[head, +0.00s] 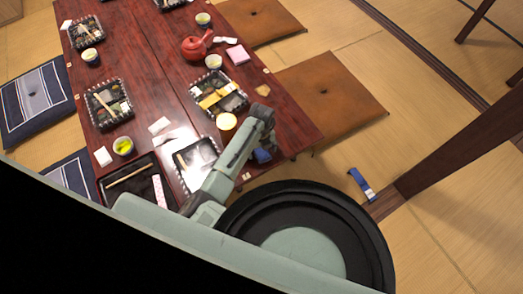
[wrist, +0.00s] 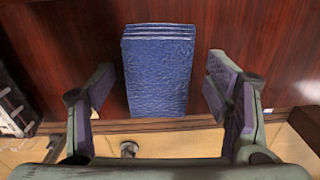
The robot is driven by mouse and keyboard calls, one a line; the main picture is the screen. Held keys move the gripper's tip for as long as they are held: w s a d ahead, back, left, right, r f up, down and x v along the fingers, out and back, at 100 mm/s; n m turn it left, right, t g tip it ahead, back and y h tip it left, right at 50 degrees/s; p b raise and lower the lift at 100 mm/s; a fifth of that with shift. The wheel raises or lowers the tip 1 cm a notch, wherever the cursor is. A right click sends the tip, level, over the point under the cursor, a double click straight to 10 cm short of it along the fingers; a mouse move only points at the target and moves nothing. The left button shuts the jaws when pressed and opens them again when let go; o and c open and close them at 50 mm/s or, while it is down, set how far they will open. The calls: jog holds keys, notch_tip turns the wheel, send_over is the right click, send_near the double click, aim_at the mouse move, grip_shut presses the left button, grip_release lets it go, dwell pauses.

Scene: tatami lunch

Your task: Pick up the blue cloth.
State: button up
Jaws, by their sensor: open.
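The blue cloth (wrist: 158,75) is a folded, textured rectangle on the dark red wooden table, close to its edge in the wrist view. In the head view the cloth (head: 262,155) shows as a small blue patch beside the end of my arm, partly hidden by it. My gripper (wrist: 160,100) is open, with one finger to the left of the cloth and one to the right. The right finger is close to the cloth's right side. I cannot tell how far above the table the fingertips are.
The table (head: 285,120) holds several bento trays, cups and a red teapot (head: 194,47). A black tray (wrist: 15,105) stands left of my gripper. Brown cushions (head: 330,90) lie on the tatami to the right. A blue strap-like item (head: 362,184) lies on the floor.

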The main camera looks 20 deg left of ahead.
jog(key=shift+c, duration=0.4)
jog(key=c, duration=1)
jog(key=shift+r, duration=0.65)
jog(key=shift+s+r+b, duration=0.15)
jog(key=shift+r+b, duration=0.1)
jog(key=shift+r, duration=0.3)
jog(key=shift+s+r+b, duration=0.15)
jog(key=shift+r+b, duration=0.05)
jog(key=shift+r, duration=0.35)
jog(key=shift+s+d+r+b, duration=0.35)
jog(key=shift+s+d, duration=0.65)
jog(key=shift+s, duration=1.35)
jog(key=shift+s+d+r+b, duration=0.15)
jog(key=shift+s+d+b, duration=0.65)
jog(key=shift+s, duration=1.6)
jog(key=shift+s+d+r+b, duration=0.2)
jog(key=shift+s+d, duration=1.05)
jog(key=shift+s, duration=1.1)
